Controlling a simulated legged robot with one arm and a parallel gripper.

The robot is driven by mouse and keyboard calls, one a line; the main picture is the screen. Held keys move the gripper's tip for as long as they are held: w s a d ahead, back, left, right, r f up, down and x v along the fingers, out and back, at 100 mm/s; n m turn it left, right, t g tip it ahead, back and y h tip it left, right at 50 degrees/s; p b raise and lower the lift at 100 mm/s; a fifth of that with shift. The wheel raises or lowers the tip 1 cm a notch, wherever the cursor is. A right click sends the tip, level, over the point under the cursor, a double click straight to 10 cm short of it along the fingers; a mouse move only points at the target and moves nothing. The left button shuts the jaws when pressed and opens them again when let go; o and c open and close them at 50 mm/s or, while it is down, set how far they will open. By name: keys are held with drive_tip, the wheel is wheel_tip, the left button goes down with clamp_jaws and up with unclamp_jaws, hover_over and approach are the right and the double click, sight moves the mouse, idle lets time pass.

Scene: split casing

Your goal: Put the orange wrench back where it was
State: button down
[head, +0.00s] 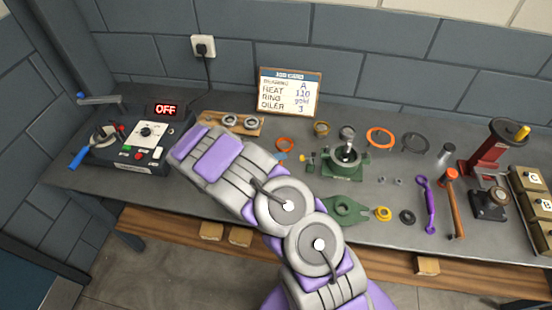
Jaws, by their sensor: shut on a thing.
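I cannot make out an orange wrench in the head view. A purple wrench (428,204) lies on the right part of the bench. Beside it lies a long tool with an orange head (450,175) and a brown handle, which looks like a mallet. My purple and white arm reaches from the bottom up to the left over the bench. My gripper and anything in it do not show; the arm hides part of the bench.
The grey bench (80,188) holds a control box (145,142) reading OFF, a green casing half (345,210), a green fixture (343,168), an orange ring (380,138), a red press (497,145) and labelled boxes (530,190). A sign (290,92) stands at the back.

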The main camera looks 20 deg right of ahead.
drive_tip(key=shift+f, duration=0.1)
drive_tip(key=c, duration=0.7)
unclamp_jaws()
drive_tip(key=shift+o, duration=0.2)
drive_tip(key=shift+s, duration=0.1)
drive_tip(key=shift+a, duration=0.15)
drive_tip(key=p+v, duration=0.3)
drive_tip(key=v, duration=1.3)
drive_tip(key=shift+s+a+r, duration=0.15)
drive_tip(key=shift+a+r, duration=0.1)
drive_tip(key=shift+a, duration=0.3)
